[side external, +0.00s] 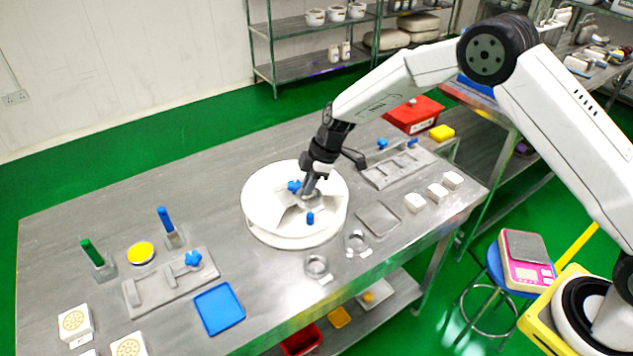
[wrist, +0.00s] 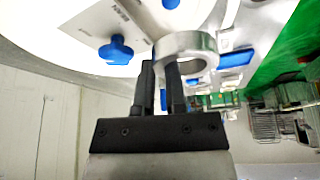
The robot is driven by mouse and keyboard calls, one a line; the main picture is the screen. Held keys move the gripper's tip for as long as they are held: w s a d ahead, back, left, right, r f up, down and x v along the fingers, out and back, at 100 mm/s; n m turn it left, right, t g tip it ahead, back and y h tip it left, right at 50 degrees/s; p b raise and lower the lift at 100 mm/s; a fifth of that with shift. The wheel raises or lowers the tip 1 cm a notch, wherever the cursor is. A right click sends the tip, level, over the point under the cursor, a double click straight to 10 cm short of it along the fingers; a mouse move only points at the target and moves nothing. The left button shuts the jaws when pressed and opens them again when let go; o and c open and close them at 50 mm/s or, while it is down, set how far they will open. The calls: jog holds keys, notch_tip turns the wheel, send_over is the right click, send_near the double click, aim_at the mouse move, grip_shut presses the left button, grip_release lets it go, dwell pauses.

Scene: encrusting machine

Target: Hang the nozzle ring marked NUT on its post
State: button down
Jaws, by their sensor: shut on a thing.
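My gripper (side external: 309,190) is low over the white round turntable (side external: 255,222) and shut on a metal ring. In the wrist view the fingers (wrist: 162,75) pinch the near side of the ring (wrist: 187,52), which sticks out to the right. No marking on it can be read. Two more metal rings lie on the table, one at the front (side external: 317,266) and one farther right (side external: 356,241); their small tags are unreadable. I cannot tell which post is for NUT.
A blue star knob (side external: 294,186) and a blue peg (side external: 310,218) sit on the turntable near my gripper. White blocks (side external: 437,192) line the right; the back-left tabletop is clear.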

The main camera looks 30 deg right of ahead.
jog(key=shift+w+d, duration=0.25)
jog(key=shift+f, duration=0.25)
jog(key=shift+f, duration=1.8)
jog(key=shift+f, duration=0.4)
jog(key=shift+s+f, duration=0.1)
jog(key=shift+f, duration=0.4)
dwell(0.3)
jog(key=shift+f, duration=0.2)
jog(key=shift+f, duration=0.25)
